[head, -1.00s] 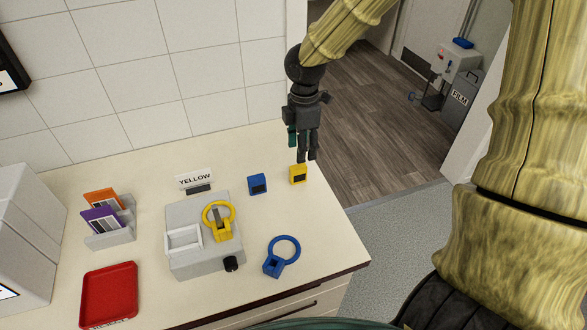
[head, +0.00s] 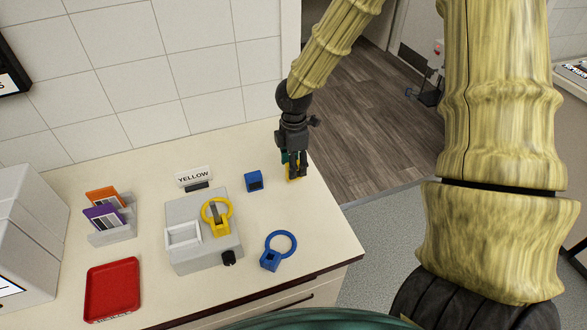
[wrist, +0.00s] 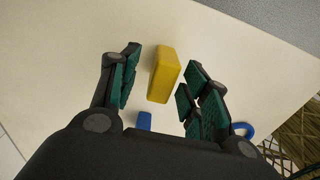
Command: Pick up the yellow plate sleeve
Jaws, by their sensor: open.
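The yellow plate sleeve (wrist: 164,75) is a small yellow block on the counter. In the wrist view it lies between and just beyond my open fingers, with a gap to the left finger. In the head view my gripper (head: 295,170) is down over the yellow plate sleeve (head: 289,172) near the counter's right edge and hides most of it. My gripper also shows in the wrist view (wrist: 158,88), open and empty. I cannot tell how far the fingertips are above the counter.
A blue sleeve (head: 254,181) stands just left of my gripper. A grey fixture (head: 190,255) holds a yellow ring piece (head: 228,205). A blue ring piece (head: 270,261) lies in front. A "YELLOW" sign (head: 193,176), red tray (head: 113,288) and card rack (head: 112,235) are further left.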

